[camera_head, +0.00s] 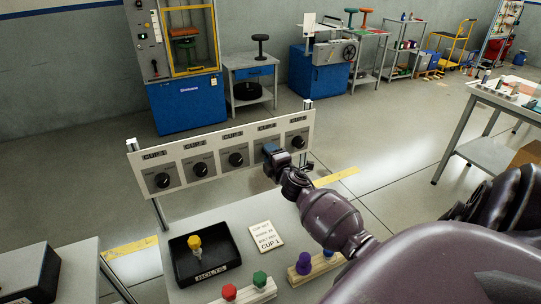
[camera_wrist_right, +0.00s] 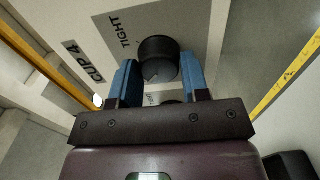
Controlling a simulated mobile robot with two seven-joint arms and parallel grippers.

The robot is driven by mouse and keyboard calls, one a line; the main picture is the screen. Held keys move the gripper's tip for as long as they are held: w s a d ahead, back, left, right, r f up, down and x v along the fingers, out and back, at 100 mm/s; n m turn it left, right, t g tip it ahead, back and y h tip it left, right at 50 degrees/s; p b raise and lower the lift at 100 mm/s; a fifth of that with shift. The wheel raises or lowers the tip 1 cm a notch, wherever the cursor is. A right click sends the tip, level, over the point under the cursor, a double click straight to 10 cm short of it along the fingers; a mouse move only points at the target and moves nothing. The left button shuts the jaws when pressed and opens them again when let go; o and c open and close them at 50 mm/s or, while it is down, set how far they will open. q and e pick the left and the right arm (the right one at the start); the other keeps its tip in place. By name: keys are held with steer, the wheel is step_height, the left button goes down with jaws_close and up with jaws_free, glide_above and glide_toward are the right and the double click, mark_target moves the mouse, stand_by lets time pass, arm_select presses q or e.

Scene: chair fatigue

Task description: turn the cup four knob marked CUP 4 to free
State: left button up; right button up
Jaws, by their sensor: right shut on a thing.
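The CUP 4 knob (camera_wrist_right: 158,50) is a round black knob on a grey plate. It sits between the two blue fingers of my right gripper (camera_wrist_right: 158,66), which is shut on it. The word TIGHT (camera_wrist_right: 124,28) is printed beside the knob, and the CUP 4 label (camera_wrist_right: 84,62) is farther left in the wrist view. In the head view my right gripper (camera_head: 270,153) is at the fourth plate from the left of the white panel (camera_head: 220,135) and hides that knob. Any FREE mark is not readable. My left gripper is not in view.
Other black knobs (camera_head: 236,159) line the panel on both sides of my gripper. On the table in front are a black bolts tray (camera_head: 221,278), a CUP 1 card (camera_head: 266,237) and wooden blocks with coloured knobs. A blue machine (camera_head: 188,105) stands behind.

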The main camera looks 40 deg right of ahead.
stand_by(0.4)
steer(key=o, duration=0.9)
steer(key=v, duration=1.1)
steer(key=shift+w, duration=0.1)
